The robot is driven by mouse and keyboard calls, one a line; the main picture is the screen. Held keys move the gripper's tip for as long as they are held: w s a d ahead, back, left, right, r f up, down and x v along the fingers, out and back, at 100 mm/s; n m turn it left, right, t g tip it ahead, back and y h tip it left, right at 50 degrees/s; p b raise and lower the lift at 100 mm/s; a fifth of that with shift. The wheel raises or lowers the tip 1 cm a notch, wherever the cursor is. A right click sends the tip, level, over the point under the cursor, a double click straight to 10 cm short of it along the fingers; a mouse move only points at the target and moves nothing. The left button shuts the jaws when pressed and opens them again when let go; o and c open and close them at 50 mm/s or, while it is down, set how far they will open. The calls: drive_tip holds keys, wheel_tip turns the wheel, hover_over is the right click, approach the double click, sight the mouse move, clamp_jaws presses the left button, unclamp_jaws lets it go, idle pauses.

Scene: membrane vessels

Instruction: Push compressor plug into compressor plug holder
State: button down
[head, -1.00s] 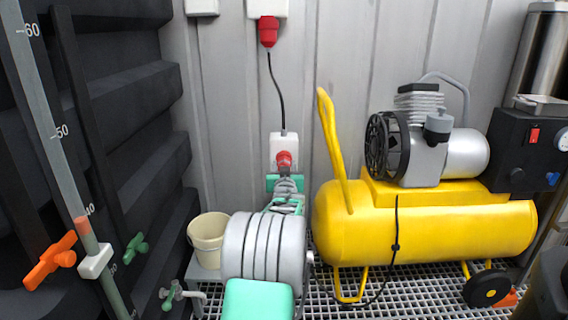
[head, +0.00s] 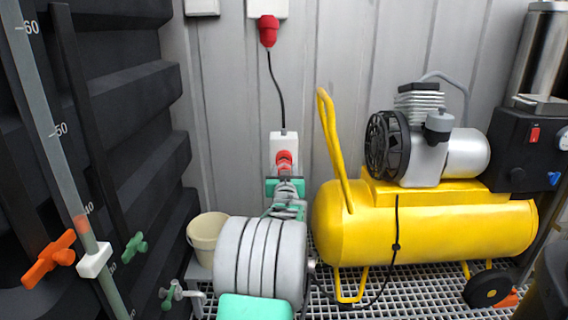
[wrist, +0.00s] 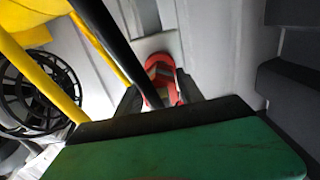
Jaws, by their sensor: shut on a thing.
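The compressor plug holder is a red socket (head: 284,156) on a white wall box in the head view. My gripper (head: 285,184) is right in front of and below it. In the wrist view, my gripper's dark fingers (wrist: 160,92) are shut on a red piece that I take to be the compressor plug (wrist: 154,97). The plug is mostly hidden by the fingers and the cable. The holder's red ring (wrist: 163,62) shows just beyond it, against the white box. The plug is at the holder's mouth; I cannot tell how deep it sits.
The yellow compressor (head: 425,232) stands to the right on a floor grating, with its black cable (head: 396,247) hanging down. Another red plug (head: 268,32) sits higher on the wall. A beige bucket (head: 207,236) is at the left, beside dark ribbed panels (head: 150,120).

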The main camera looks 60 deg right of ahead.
drive_tip(key=shift+v, duration=1.5)
drive_tip(key=shift+s, duration=0.1)
